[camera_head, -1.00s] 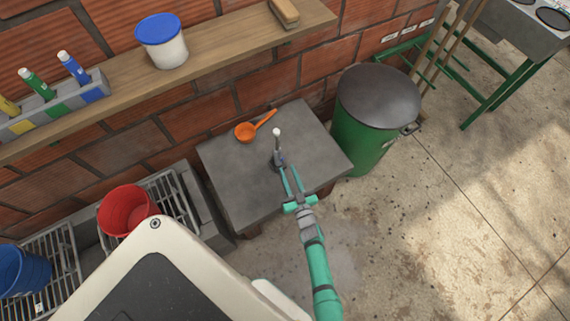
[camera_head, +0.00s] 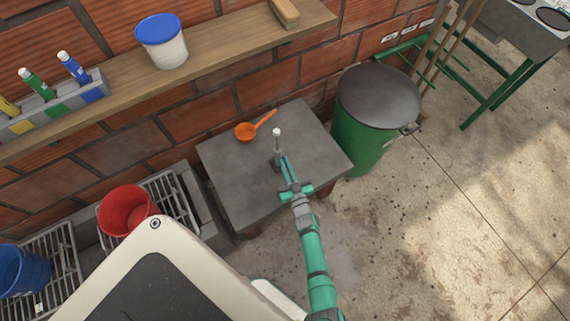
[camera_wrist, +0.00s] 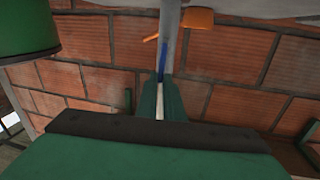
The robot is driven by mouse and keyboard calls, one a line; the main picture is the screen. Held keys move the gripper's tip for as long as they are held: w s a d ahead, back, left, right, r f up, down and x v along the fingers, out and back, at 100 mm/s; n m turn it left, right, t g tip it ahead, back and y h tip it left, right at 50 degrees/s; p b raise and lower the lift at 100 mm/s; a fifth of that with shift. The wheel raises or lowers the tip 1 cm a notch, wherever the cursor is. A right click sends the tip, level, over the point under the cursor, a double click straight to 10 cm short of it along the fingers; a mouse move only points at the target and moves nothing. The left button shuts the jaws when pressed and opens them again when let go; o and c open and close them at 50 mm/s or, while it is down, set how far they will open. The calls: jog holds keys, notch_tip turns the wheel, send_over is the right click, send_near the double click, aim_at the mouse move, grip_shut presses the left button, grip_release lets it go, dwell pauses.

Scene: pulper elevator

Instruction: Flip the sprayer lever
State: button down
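The sprayer is a slim grey upright post with a white ball-like tip (camera_head: 277,132), standing on the grey tabletop (camera_head: 235,195). My gripper (camera_head: 284,164) reaches in from the front, its fingertips at the lower part of the post. The fingers lie close together, with only a narrow pale strip between them in the wrist view (camera_wrist: 160,103). A grey post (camera_wrist: 170,35) rises just beyond the fingers there, with a thin blue strip near the tips. The lever cannot be told apart from the sprayer. I cannot tell whether the fingertips touch it.
An orange ladle (camera_head: 247,131) lies behind the sprayer, against the brick wall side. A green bin (camera_head: 365,130) with a dark lid stands right of the table. A red bucket (camera_head: 124,209) sits on a rack at left. A wooden shelf (camera_head: 222,45) runs above.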

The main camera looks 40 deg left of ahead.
jog(key=shift+w+a+r+g+h, duration=0.15)
jog(key=shift+a+r+g+h, duration=0.15)
jog(key=shift+h, duration=0.25)
jog(key=shift+w+a+r+g+h, duration=0.15)
jog(key=shift+a+g+h, duration=0.15)
jog(key=shift+h, duration=0.25)
jog(key=c, duration=1.9)
grip_release()
jog(key=v, duration=1)
jog(key=shift+s+d, duration=0.25)
jog(key=shift+d, duration=0.05)
jog(key=shift+r, duration=0.15)
